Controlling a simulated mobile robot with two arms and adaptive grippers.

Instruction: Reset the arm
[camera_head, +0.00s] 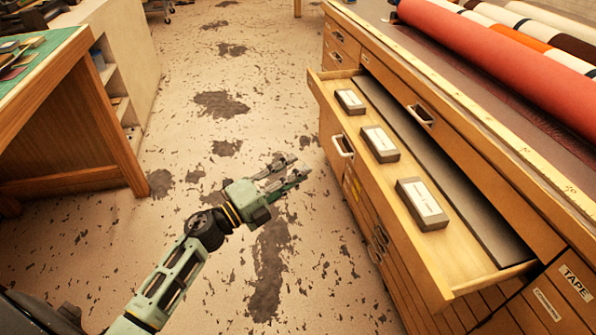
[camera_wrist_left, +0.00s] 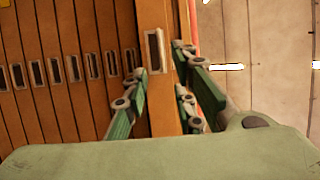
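My left gripper (camera_head: 290,172) reaches in from the lower left over the floor, just left of an open wooden drawer (camera_head: 432,278). Its fingers are spread with nothing between them, as they also show in the left wrist view (camera_wrist_left: 160,72). The gripper looks apart from the drawer's handle (camera_head: 343,146); a drawer front with a handle (camera_wrist_left: 154,50) shows beyond the fingers in the wrist view. My right gripper is not in view.
The drawer holds three small labelled boxes (camera_head: 422,204) and a dark flat strip. Above it, a worktop carries a red roll (camera_head: 500,62) and other rolls. A green-topped table (camera_head: 45,57) stands at the left. The stained floor (camera_head: 235,60) between is clear.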

